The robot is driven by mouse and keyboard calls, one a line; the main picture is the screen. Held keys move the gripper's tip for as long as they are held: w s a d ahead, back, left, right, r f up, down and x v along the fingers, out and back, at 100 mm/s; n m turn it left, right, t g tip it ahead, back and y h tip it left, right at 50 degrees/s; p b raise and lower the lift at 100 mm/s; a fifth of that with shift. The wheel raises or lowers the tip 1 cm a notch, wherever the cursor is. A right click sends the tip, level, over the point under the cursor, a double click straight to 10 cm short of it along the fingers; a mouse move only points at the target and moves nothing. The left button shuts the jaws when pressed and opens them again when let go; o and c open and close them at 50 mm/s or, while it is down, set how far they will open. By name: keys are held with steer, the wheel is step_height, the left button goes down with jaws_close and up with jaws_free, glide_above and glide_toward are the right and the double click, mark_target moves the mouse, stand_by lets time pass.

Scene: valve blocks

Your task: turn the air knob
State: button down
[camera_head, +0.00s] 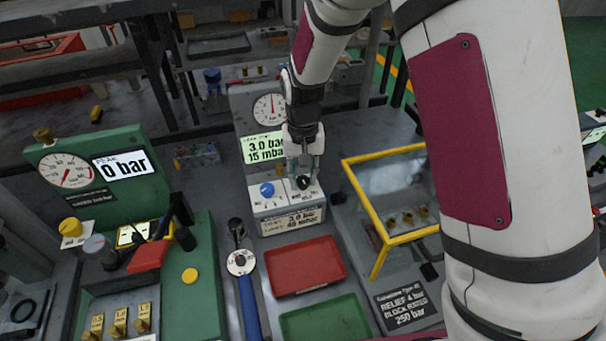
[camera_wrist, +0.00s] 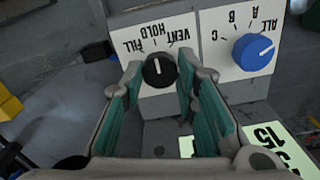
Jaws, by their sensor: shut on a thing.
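The black knob (camera_wrist: 159,70) sits on a white panel marked FILL, HOLD and VENT. Its white mark points up in the wrist view, roughly at HOLD. My gripper (camera_wrist: 160,76) has its teal-padded fingers on both sides of this knob, shut on it. In the head view my gripper (camera_head: 304,176) reaches down from above onto the right part of the white control box (camera_head: 268,205), and the black knob (camera_head: 304,183) shows between its fingers. A blue knob (camera_wrist: 253,52) marked A, B, C and ALL is beside it; it also shows in the head view (camera_head: 267,190).
A gauge (camera_head: 270,108) and a display (camera_head: 262,147) reading 3.0 bar and 15 mbar stand behind the box. A yellow-framed clear guard (camera_head: 374,212) is close on the right. Red (camera_head: 304,266) and green (camera_head: 325,320) trays lie in front. A green test stand (camera_head: 100,180) is left.

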mark_target(303, 179)
steer(key=c, duration=1.2)
jaws_free()
steer(key=shift+c, duration=0.2)
step_height(303, 179, up, 12)
